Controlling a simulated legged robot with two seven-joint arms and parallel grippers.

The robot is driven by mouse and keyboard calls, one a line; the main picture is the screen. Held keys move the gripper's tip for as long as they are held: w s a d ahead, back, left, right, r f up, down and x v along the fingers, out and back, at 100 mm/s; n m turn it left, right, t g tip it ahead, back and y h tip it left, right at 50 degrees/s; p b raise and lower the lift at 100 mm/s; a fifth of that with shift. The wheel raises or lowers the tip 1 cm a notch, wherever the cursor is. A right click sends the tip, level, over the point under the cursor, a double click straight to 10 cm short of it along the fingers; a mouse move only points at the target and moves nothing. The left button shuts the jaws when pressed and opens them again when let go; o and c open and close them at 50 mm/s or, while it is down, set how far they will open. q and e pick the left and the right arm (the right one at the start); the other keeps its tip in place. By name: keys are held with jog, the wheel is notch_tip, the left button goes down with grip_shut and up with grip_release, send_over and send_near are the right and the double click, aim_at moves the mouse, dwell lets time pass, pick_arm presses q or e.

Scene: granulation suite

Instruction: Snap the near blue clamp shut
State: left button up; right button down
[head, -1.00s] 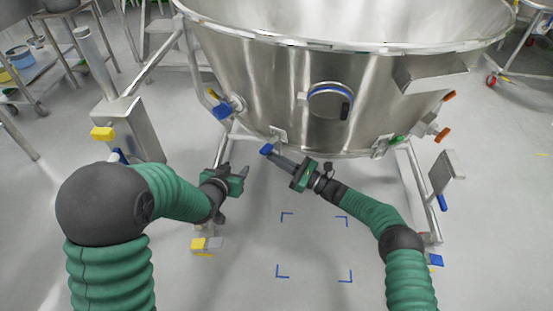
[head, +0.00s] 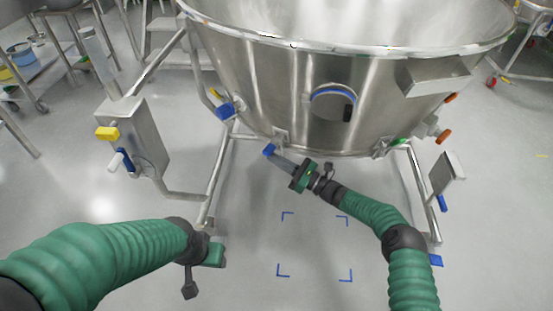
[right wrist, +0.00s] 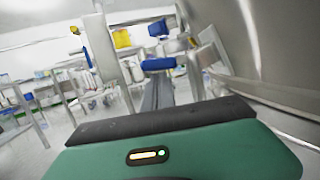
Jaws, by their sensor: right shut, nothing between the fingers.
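A small blue clamp handle (head: 268,150) shows under the lower edge of the large steel bowl (head: 270,90) in the head view. My right gripper (head: 276,158) is shut and empty, its fingertips at this handle. In the right wrist view the blue handle (right wrist: 158,63) lies across, just beyond the fingertips (right wrist: 158,82); whether they touch cannot be told. A second blue clamp (head: 224,110) sits higher on the bowl's left side. My left gripper (head: 203,262) hangs low at the left, away from the bowl; its fingers are not clear.
A steel post box (head: 148,135) with a yellow knob (head: 107,133) and blue lever (head: 125,158) stands left. Frame legs (head: 217,180) stand under the bowl. Blue corner marks (head: 283,271) outline clear floor. An orange-handled fitting (head: 443,134) is at the right.

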aim_at(278, 144)
notch_tip(278, 144, up, 5)
jog(key=m+t+h+p, duration=0.1)
jog(key=m+p, duration=0.2)
jog(key=m, duration=0.1)
jog(key=m+t+p, duration=0.1)
jog(key=m+p, duration=0.3)
jog(key=shift+f+m+h, duration=0.1)
jog(key=shift+m+h, duration=0.3)
jog(key=m, duration=0.1)
jog(key=r+m+p, duration=0.1)
jog(key=shift+w+d+r+m+t+h+p, duration=0.1)
jog(key=shift+w+d+m+t+h+p, duration=0.1)
jog(key=shift+w+m+t+h+p, duration=0.15)
